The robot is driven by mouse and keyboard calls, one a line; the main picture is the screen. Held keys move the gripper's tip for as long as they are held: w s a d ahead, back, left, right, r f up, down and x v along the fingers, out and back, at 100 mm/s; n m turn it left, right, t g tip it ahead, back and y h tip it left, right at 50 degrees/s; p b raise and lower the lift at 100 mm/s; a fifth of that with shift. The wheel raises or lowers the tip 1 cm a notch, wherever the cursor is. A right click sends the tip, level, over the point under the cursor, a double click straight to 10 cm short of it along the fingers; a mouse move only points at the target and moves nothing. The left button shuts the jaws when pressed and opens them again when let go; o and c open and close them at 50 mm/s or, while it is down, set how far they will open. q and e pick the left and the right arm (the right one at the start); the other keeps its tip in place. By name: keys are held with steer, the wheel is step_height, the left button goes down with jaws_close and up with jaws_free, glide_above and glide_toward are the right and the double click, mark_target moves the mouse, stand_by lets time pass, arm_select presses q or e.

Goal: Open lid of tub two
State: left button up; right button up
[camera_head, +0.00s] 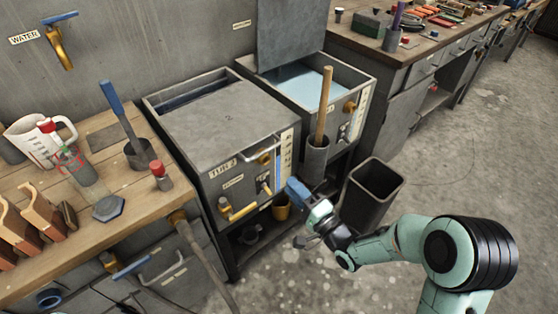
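Tub two (228,178) is a grey metal box labelled "TUB 2", left of centre. Its grey lid (225,115) lies flat over most of the top, with a dark opening along the back. A grey bar handle (262,150) is at the lid's front right edge. My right gripper (308,232) is in front of and below the tub's right side, apart from the lid and handle. A blue block (298,192) shows at the gripper's upper end; I cannot tell whether it is held. The finger opening is unclear. My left gripper is out of view.
A second tub (365,92) with raised lid (290,35) and pale blue liquid stands right. A wooden-handled tool (325,105) stands in a grey holder (315,162) before it. A black bin (373,190) is on the floor. A cluttered wooden bench (150,210) is left.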

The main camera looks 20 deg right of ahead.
mark_target(264, 152)
steer(key=shift+t+y, duration=0.3)
steer(key=x, duration=0.4)
steer(key=r+x, duration=0.1)
steer(key=x, duration=0.8)
steer(key=shift+w+r+b, duration=0.1)
steer(key=shift+r+b, duration=0.1)
steer(key=shift+b, duration=0.2)
jaws_close()
